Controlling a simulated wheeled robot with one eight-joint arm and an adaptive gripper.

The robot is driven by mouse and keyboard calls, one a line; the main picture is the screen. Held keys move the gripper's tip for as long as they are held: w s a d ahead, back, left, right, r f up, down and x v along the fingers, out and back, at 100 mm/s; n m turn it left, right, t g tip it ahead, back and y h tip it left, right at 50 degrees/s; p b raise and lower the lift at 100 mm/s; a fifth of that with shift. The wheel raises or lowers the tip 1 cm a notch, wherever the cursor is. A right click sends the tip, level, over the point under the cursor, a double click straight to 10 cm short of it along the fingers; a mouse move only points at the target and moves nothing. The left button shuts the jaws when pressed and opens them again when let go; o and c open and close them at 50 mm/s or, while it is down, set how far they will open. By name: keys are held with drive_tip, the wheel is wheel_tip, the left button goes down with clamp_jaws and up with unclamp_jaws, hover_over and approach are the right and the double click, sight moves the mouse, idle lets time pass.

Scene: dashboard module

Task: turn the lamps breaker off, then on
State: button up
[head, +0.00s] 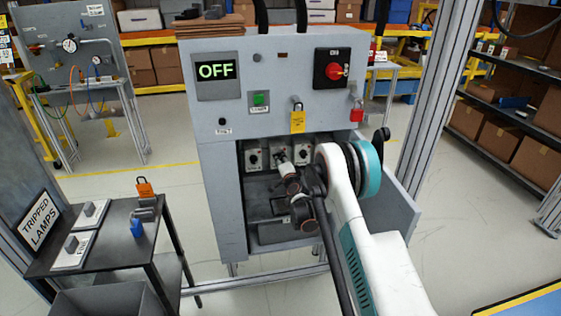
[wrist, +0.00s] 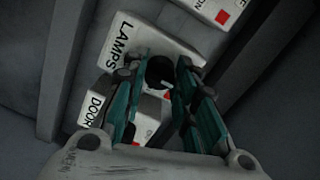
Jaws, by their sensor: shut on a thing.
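The lamps breaker (wrist: 127,40) is a white block labelled LAMPS with a dark round knob (wrist: 160,72), seen tilted in the wrist view. My gripper (wrist: 161,64) has its teal fingers on both sides of this knob and is shut on it. In the head view my gripper (head: 284,162) reaches into the open lower bay of the grey cabinet (head: 215,150), at the middle of a row of breakers. The fingers and arm hide part of that breaker there. The knob's exact setting cannot be read. A display (head: 216,71) on the cabinet reads OFF in green.
A breaker labelled DOOR (wrist: 97,110) sits close beside in the wrist view, and another white breaker (wrist: 215,8) is on the other side. The bay walls are close around. A red rotary switch (head: 334,71) and padlocks are above. A table (head: 120,235) stands left.

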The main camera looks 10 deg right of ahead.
drive_tip(key=shift+a, duration=0.1)
drive_tip(key=o, duration=1)
drive_tip(key=shift+o, duration=0.2)
drive_tip(key=s, duration=1.2)
drive_tip(key=shift+d+r, duration=0.35)
drive_tip(key=shift+d, duration=0.05)
drive_tip(key=shift+r, duration=0.1)
